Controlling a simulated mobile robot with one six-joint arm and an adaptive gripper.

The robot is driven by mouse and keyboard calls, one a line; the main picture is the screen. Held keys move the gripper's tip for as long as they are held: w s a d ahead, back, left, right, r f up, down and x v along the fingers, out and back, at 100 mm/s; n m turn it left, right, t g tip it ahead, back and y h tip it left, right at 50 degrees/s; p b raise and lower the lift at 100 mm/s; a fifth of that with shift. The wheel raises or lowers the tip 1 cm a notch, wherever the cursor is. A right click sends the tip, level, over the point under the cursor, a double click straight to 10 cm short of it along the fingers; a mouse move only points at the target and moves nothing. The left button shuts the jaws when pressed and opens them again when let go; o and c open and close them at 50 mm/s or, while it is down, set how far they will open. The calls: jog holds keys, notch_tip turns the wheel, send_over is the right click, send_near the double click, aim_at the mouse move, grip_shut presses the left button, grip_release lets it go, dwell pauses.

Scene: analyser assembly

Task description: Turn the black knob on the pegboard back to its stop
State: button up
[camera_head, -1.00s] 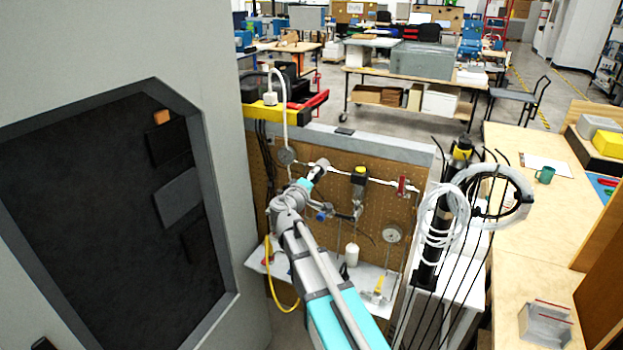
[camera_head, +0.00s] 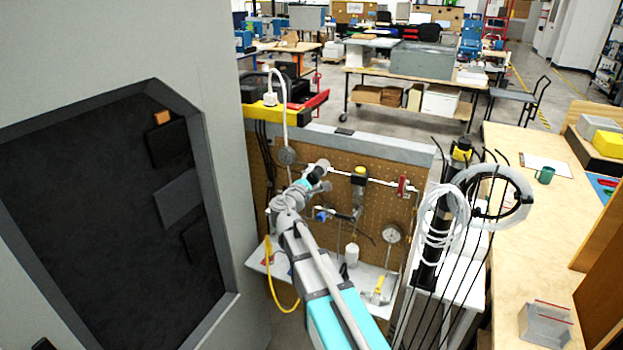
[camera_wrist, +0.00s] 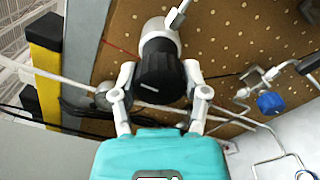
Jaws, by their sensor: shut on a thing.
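The black knob (camera_wrist: 160,72) sits on a light grey round fitting (camera_wrist: 160,30) on the brown pegboard (camera_wrist: 235,50). In the wrist view, my gripper (camera_wrist: 159,84) has one finger on each side of the knob and is shut on it. The pegboard (camera_head: 380,215) also shows in the head view, with my arm reaching to its upper left part. The knob and fingertips cannot be made out clearly there, behind my wrist.
A blue valve knob (camera_wrist: 270,103) with thin tubing is to the right of my gripper. A dial gauge (camera_head: 391,234) and a red-handled valve (camera_head: 402,186) are farther right on the board. A grey cabinet (camera_head: 225,130) stands close on the left.

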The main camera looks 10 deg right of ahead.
jog(key=shift+w+r+n, duration=0.1)
jog(key=shift+w+n, duration=0.05)
jog(key=shift+n, duration=0.15)
jog(key=o, duration=1.1)
jog(key=shift+o, duration=0.2)
jog(key=shift+s+a, duration=0.1)
jog(key=shift+s, duration=0.1)
jog(key=shift+s+a, duration=0.25)
jog(key=shift+s, duration=0.15)
jog(key=v, duration=1)
jog(key=shift+s+a, duration=0.25)
jog(key=shift+s, duration=0.05)
